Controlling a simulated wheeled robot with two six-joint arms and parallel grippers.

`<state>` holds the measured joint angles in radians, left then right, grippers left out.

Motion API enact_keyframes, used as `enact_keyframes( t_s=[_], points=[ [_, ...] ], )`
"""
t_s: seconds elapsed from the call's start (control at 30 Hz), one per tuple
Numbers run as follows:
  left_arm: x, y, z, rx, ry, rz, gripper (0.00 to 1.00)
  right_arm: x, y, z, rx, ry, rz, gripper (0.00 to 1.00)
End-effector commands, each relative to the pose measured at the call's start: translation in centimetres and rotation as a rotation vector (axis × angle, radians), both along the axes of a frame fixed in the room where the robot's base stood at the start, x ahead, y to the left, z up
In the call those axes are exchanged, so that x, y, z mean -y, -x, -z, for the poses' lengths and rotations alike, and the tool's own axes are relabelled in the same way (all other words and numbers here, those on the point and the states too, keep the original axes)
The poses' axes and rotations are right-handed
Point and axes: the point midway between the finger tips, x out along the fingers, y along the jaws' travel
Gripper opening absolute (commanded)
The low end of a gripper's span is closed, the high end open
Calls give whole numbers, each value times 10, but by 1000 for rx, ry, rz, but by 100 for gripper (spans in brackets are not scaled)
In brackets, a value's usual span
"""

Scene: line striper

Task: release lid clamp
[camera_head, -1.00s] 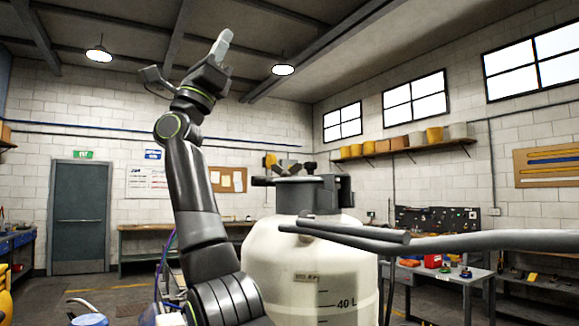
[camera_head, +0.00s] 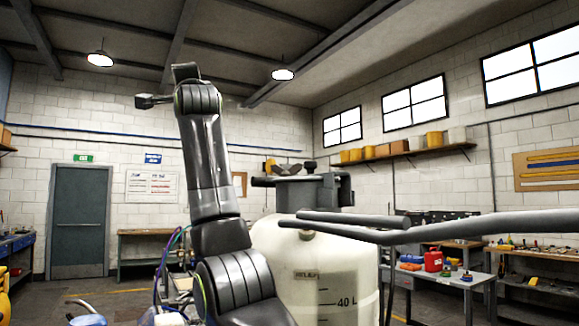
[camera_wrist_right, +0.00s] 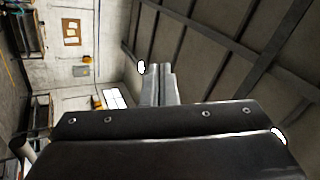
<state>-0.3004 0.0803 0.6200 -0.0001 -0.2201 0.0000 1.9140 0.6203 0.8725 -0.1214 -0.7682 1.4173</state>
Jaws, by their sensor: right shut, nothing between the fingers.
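A white tank (camera_head: 315,262) marked 40 L stands in the middle of the head view. Its grey lid (camera_head: 303,193) has a dark bracket (camera_head: 346,189) on the right side, and dark wing-like pieces (camera_head: 287,170) show above it. I cannot tell which part is the clamp. My right arm rises left of the tank, apart from the lid, and its fingers are hidden there. In the right wrist view, my right gripper (camera_wrist_right: 160,72) is shut and empty, with the ceiling beyond. My left gripper is not in view.
Grey bars (camera_head: 470,228) cross in front of the tank to the right edge. A workbench (camera_head: 465,278) with a red can (camera_head: 433,261) and tools stands behind at right. A door (camera_head: 80,220) is at the left. The air above the lid looks clear.

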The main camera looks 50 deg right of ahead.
Motion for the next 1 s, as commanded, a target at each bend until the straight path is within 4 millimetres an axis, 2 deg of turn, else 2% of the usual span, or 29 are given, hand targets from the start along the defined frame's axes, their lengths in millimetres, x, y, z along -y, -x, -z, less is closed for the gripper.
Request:
enact_keyframes(
  t_s=[0.17,0.27,0.5,0.73,0.83,1.0],
  points=[
    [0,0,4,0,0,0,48,42,12,30,-152,-163,181,0],
    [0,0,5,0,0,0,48,64,27,48,-219,-273,292,0],
    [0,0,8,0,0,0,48,105,79,91,-307,-569,568,0],
    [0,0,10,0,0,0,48,118,123,119,-315,-785,758,0],
    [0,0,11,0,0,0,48,119,133,124,-311,-833,798,0],
    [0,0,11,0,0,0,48,119,138,127,-309,-858,818,0]
  ],
)
